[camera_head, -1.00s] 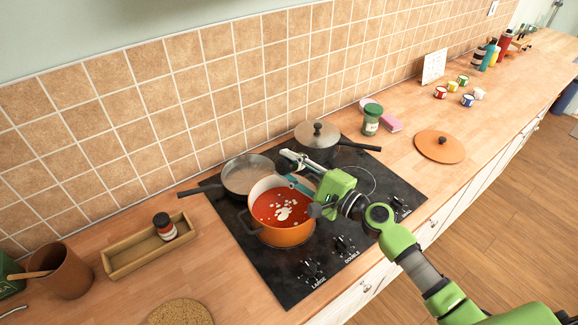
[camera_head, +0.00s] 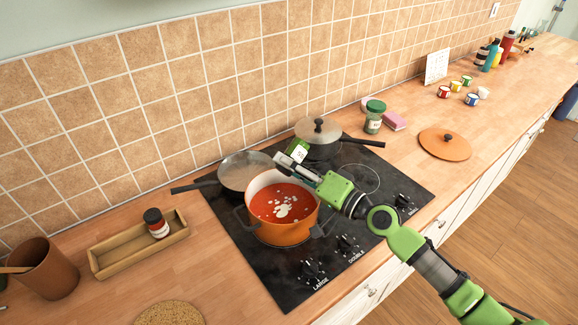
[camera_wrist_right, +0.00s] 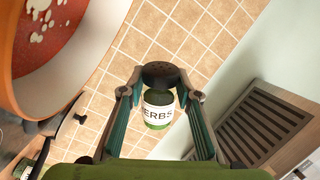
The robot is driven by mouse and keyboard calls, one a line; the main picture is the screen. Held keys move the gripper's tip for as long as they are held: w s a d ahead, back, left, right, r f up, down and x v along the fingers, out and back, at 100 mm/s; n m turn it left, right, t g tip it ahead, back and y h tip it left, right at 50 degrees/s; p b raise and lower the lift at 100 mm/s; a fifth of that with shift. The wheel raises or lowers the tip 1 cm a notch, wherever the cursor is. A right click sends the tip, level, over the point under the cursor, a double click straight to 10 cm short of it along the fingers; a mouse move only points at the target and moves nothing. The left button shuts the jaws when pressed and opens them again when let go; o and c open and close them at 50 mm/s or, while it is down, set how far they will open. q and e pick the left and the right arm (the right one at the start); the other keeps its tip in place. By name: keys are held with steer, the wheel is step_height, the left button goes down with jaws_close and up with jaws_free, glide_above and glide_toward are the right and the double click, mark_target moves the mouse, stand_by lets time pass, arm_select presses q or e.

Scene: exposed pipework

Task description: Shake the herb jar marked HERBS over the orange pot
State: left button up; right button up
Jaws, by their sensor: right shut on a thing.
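The orange pot (camera_head: 287,233) holds red soup with white flecks and stands on the black hob; its rim and soup also show at the left of the right wrist view (camera_wrist_right: 75,70). My right gripper (camera_head: 293,159) is shut on the herb jar (camera_head: 299,149), at the pot's far right rim. In the right wrist view the jar (camera_wrist_right: 158,112) sits between both fingers, its HERBS label readable and its dark perforated top showing. The jar looks tilted in the head view. I cannot tell whether anything falls from it. My left gripper is not in view.
A grey pan (camera_head: 243,172) and a lidded pot (camera_head: 318,138) stand close behind the orange pot. A green-lidded jar (camera_head: 374,117), a pink sponge (camera_head: 394,121) and an orange lid (camera_head: 444,145) lie right. A wooden tray (camera_head: 120,258) with a small jar is left.

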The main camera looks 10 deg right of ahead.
mark_target(289, 152)
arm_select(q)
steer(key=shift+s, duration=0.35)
arm_select(e)
steer(key=shift+r, duration=0.1)
step_height(289, 152, up, 4)
steer(key=p, duration=0.3)
steer(key=shift+p, duration=0.4)
step_height(289, 152, down, 5)
steer(key=b, duration=0.5)
steer(key=shift+r, duration=0.2)
step_height(289, 152, up, 5)
steer(key=p, duration=0.4)
steer(key=shift+f, duration=0.15)
step_height(289, 152, down, 5)
steer(key=b, duration=0.4)
steer(key=shift+b, duration=0.4)
step_height(289, 152, up, 5)
steer(key=p, duration=0.4)
step_height(289, 152, down, 5)
steer(key=b, duration=0.4)
steer(key=shift+b, duration=0.35)
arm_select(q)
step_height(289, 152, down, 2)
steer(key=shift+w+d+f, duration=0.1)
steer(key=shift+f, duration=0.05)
arm_select(e)
steer(key=shift+r, duration=0.4)
